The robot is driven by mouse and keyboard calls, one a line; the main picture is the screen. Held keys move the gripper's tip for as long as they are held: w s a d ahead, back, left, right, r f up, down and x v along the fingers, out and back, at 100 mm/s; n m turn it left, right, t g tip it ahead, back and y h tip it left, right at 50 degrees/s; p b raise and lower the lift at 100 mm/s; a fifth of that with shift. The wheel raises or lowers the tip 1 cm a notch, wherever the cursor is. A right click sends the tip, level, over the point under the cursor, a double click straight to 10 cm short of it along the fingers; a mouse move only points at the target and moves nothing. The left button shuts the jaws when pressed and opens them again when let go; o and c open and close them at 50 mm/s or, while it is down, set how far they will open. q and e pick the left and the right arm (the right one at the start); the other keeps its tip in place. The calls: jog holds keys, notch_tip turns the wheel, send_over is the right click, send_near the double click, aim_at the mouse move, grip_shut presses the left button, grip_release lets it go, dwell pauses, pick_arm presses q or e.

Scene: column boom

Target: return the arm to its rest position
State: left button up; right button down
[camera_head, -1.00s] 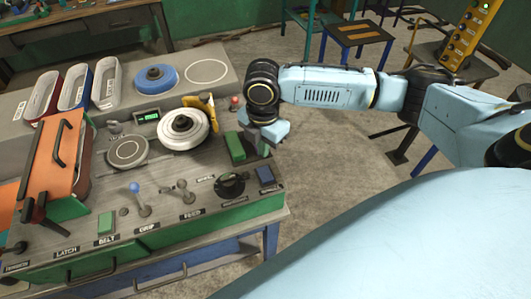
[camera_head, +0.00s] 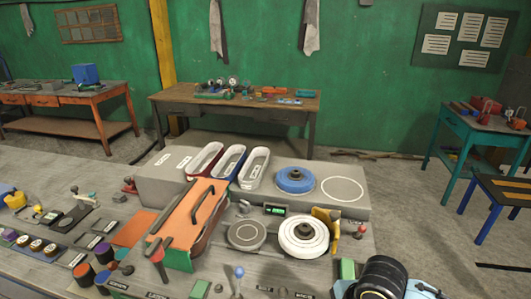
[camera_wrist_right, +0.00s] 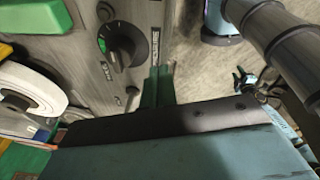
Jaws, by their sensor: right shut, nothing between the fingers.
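My right arm shows at the lower right of the head view, with its black ringed wrist joint (camera_head: 383,277) and a light blue part beside it, cut by the bottom edge. Its fingers are not clear there. In the right wrist view, my light blue gripper body with a dark edge fills the bottom. My right gripper (camera_wrist_right: 156,88) is shut and empty, over the bench edge close to a black selector knob (camera_wrist_right: 115,45). My left gripper is in neither view.
The bench carries a white wheel (camera_head: 303,237), a yellow guard (camera_head: 327,218), an orange-lidded box (camera_head: 188,225), several trays and a blue disc (camera_head: 295,180). A green pad (camera_head: 347,269) lies beside my wrist. Open floor (camera_head: 420,215) lies right of the bench.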

jog(key=s+a+m+t+y, duration=0.1)
jog(key=s+a+m+t, duration=0.1)
jog(key=s+m, duration=0.45)
jog(key=s+d+f+m+h, duration=0.3)
jog(key=s+d+m, duration=0.5)
jog(key=d+m, duration=0.2)
notch_tip(320, 180, down, 34)
jog(key=s+g+b, duration=0.1)
jog(key=s+b, duration=0.1)
jog(key=b, duration=0.7)
jog(key=s+d+f+g+b, duration=0.1)
jog(key=s+f+b, duration=0.5)
jog(key=s+f, duration=1)
notch_tip(320, 180, down, 3)
jog(key=shift+d+f, duration=0.15)
jog(key=shift+d, duration=0.45)
